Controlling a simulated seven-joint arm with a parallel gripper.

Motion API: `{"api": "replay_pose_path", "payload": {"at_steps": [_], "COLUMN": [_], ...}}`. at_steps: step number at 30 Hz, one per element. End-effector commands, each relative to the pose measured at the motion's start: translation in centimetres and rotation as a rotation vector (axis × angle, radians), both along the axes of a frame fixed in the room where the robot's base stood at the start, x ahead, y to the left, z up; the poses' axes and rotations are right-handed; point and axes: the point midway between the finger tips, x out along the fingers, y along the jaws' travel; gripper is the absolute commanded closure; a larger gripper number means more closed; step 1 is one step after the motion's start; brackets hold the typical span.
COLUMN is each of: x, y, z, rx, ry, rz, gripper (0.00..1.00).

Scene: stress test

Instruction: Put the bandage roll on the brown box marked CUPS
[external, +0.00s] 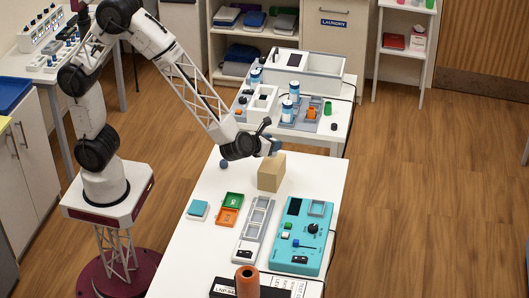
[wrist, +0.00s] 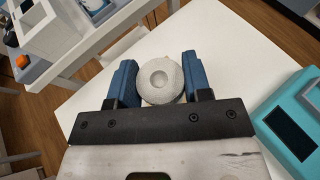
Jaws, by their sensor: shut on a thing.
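The bandage roll (wrist: 160,80) is a pale grey-white cylinder seen end-on in the wrist view. My gripper (wrist: 158,72) is shut on it, with one blue finger on each side. In the external view my gripper (external: 271,146) is low over the far part of the white table, just behind or above the brown box (external: 271,173). The roll is hidden there, and I cannot tell whether it touches the box. No marking on the box is readable. The box does not clearly show in the wrist view.
An orange-brown cylinder (external: 247,282) stands at the near edge.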

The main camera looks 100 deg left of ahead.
Motion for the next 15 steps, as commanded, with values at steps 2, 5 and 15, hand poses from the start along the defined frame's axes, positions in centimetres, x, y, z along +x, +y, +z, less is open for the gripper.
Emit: {"api": "replay_pose_path", "payload": {"at_steps": [2, 5, 15], "x": [0.19, 0.23, 0.19], "y": [0.04, 0.03, 0.03], "z": [0.0, 0.0, -0.61], "rx": [0.0, 0.0, 0.0], "ry": [0.0, 0.0, 0.0], "rz": [0.0, 0.0, 0.001], "gripper": [0.78, 0.78, 0.78]}}
